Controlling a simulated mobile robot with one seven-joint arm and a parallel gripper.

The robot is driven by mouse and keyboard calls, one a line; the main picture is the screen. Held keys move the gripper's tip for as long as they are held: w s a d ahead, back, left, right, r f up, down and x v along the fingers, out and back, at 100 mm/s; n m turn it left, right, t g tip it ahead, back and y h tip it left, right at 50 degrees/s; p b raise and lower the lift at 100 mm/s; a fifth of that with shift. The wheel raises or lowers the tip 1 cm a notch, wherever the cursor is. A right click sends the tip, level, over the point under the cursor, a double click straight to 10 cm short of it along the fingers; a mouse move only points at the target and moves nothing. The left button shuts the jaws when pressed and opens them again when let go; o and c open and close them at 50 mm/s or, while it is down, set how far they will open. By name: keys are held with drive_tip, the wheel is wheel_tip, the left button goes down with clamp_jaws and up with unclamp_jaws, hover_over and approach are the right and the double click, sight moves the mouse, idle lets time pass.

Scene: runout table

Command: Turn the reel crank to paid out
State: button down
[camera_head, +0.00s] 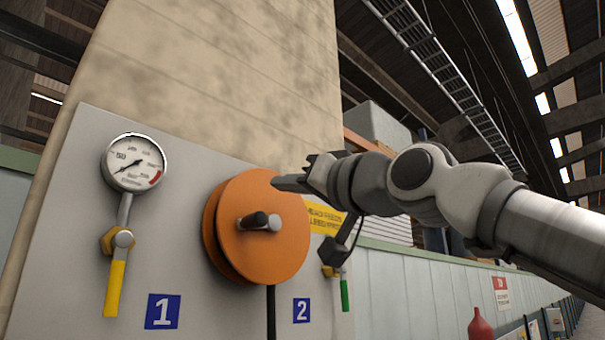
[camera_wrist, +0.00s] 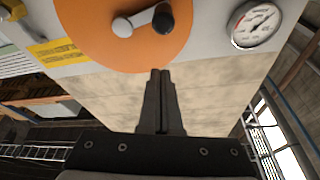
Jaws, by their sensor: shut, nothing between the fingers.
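The orange reel (camera_head: 258,228) is mounted on the grey panel, and it also shows at the top of the wrist view (camera_wrist: 105,45). Its crank, a short light arm with a black knob (camera_head: 257,220), sits at the reel's middle; in the wrist view the black knob (camera_wrist: 163,18) lies at the right end of the arm. My gripper (camera_head: 276,183) is shut and empty, near the reel's upper right edge in the head view. In the wrist view its closed fingertips (camera_wrist: 161,73) point toward the reel's rim, apart from the knob. No paid-out mark is readable.
A pressure gauge (camera_head: 134,163) and a yellow-handled valve (camera_head: 116,285) are left of the reel. A green-handled valve (camera_head: 344,293) and a yellow sign (camera_head: 323,219) are to its right. Blue labels 1 (camera_head: 162,311) and 2 (camera_head: 301,310) are below. A red bottle (camera_head: 480,326) stands further right.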

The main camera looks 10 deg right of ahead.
drive_tip(key=shift+w+a+f, duration=1.25)
drive_tip(key=shift+w+f, duration=0.05)
drive_tip(key=shift+s+a+f+n, duration=0.1)
drive_tip(key=shift+f+n, duration=0.1)
drive_tip(key=shift+n, duration=0.1)
